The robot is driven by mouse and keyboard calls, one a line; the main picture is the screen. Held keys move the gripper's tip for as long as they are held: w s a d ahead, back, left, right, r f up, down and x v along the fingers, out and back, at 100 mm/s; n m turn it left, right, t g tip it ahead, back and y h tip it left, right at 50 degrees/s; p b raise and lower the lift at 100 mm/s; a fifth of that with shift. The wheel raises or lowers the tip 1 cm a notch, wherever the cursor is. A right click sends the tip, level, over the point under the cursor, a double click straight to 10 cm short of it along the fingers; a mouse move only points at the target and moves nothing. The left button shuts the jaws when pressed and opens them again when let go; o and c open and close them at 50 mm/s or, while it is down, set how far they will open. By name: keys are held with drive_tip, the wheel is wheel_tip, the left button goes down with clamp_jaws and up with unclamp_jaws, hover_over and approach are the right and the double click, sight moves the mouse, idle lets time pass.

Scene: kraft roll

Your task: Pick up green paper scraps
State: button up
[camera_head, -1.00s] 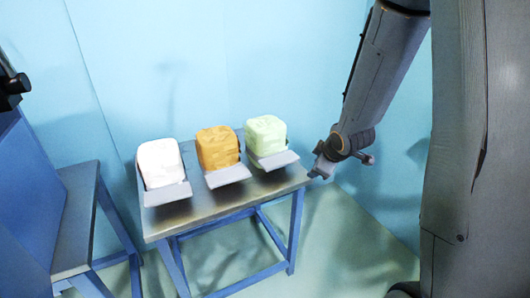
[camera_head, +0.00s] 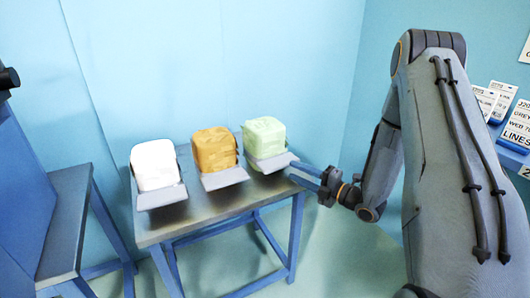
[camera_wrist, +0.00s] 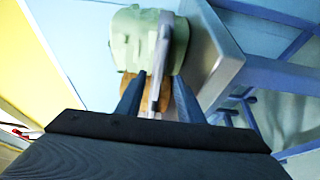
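The green paper scraps (camera_head: 266,133) form a pale green, rounded block in a grey holder (camera_head: 273,163) at the table's right end. They also show at the top of the wrist view (camera_wrist: 130,38). My gripper (camera_head: 294,173) is just right of this holder, its fingers pointing left toward the holder's front plate. In the wrist view the two dark fingers (camera_wrist: 159,82) are apart, with the grey plate (camera_wrist: 165,55) showing edge-on between them. I cannot tell whether they touch it. The gripper is open and holds nothing.
An orange-brown block (camera_head: 214,147) and a white block (camera_head: 155,164) sit in similar holders to the left on the metal-topped table (camera_head: 205,209). A blue bench (camera_head: 62,210) stands at the left. Labelled shelves (camera_head: 513,150) are at the right. The wall is close behind the table.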

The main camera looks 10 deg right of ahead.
sight(285, 167)
drive_tip(key=p+x, duration=0.1)
drive_tip(key=x, duration=0.5)
drive_tip(key=shift+a, duration=0.15)
clamp_jaws()
